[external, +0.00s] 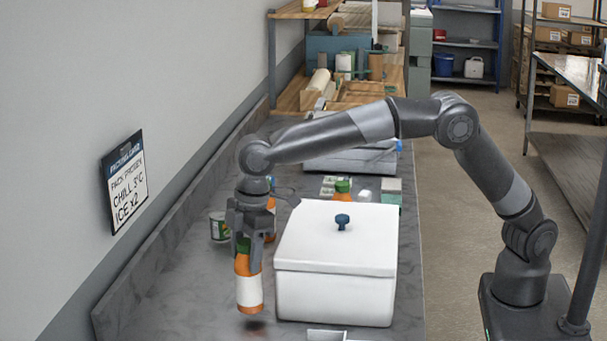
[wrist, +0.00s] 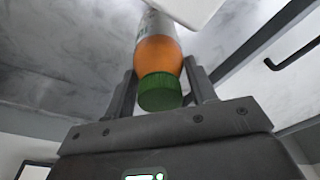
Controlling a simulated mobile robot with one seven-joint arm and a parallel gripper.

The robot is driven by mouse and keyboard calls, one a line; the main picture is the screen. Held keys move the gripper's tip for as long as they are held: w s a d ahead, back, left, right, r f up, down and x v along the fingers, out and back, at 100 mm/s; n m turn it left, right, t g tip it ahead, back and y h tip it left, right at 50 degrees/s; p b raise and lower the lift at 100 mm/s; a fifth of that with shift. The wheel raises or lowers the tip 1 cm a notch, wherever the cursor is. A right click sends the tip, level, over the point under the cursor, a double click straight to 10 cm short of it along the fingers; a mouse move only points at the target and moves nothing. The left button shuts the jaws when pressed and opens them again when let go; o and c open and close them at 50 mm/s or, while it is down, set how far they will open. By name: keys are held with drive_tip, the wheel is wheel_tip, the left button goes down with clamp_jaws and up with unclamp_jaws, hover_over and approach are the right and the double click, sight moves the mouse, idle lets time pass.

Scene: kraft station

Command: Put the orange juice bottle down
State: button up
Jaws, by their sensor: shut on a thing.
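The orange juice bottle (external: 249,288) is orange with a white label and a green cap. My gripper (external: 246,236) points down and is shut on it near the cap. The bottle hangs upright, a little above the grey counter (external: 180,318), with a dark shadow below it. It is just left of the white lidded box. In the wrist view, the bottle (wrist: 158,55) sits between my two fingers, its green cap toward the palm. The bottle's bottom end is cut off in that view.
The white box (external: 335,290) with a blue knob stands close on the right. Behind my gripper are another orange bottle (external: 271,222), a small tub (external: 219,228) and a green-capped bottle (external: 343,190). The counter's front left is clear. A wall runs along the left.

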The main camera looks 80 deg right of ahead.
drive_tip(key=shift+f, duration=1)
drive_tip(key=shift+f, duration=0.2)
drive_tip(key=o, duration=1.5)
drive_tip(key=shift+o, duration=0.2)
